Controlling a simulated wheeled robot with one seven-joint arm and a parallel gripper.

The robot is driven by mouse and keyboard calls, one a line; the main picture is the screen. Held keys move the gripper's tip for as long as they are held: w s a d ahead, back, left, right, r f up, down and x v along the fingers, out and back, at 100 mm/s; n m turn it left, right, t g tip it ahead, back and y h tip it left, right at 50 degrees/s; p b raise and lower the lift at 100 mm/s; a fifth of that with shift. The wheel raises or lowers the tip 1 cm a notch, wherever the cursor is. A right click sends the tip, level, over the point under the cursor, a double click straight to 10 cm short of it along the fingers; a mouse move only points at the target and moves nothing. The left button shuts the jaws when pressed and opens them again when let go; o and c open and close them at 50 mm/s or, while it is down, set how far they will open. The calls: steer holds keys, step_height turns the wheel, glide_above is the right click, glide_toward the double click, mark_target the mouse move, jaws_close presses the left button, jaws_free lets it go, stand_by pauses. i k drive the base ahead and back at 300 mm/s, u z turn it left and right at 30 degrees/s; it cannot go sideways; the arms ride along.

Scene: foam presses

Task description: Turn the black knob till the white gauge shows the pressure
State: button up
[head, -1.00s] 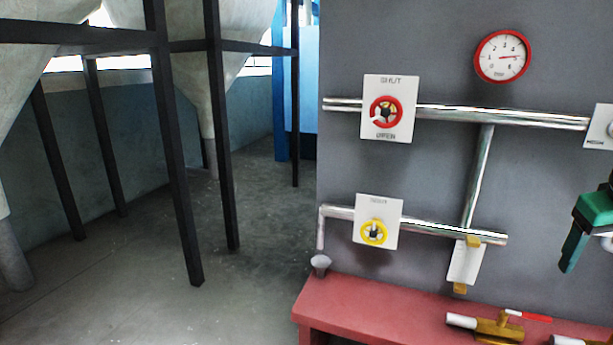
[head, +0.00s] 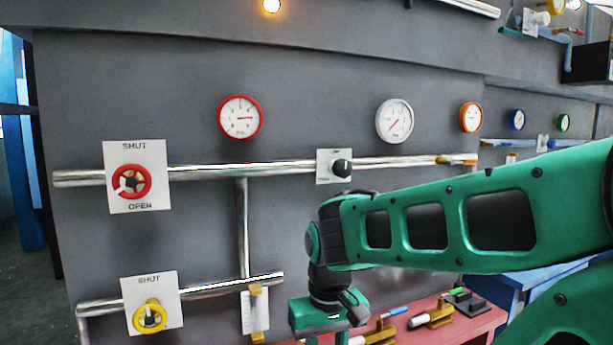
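The black knob (head: 341,168) sits on a small white plate (head: 323,166) on the upper pipe, in the middle of the head view. The white gauge (head: 394,121) is on the grey wall above and right of it; its red needle points to the lower left, and its numbers are too small to read. My gripper (head: 326,338) is at the bottom of the view, below the knob and apart from it. Its fingers point down and are largely cut off by the frame edge, so I cannot tell its opening.
A red handwheel (head: 131,182) and a yellow handwheel (head: 150,317) are on the left pipes. A red-rimmed gauge (head: 240,117) and an orange-rimmed gauge (head: 470,117) flank the white one. Brass valves (head: 432,315) lie on the red bench (head: 470,331). My green arm covers the lower right.

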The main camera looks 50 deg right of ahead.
mark_target(342, 167)
steer(key=z, duration=2.05)
steer(key=k, duration=0.7)
steer(key=u, duration=0.65)
steer(key=i, duration=1)
steer(key=u, duration=0.05)
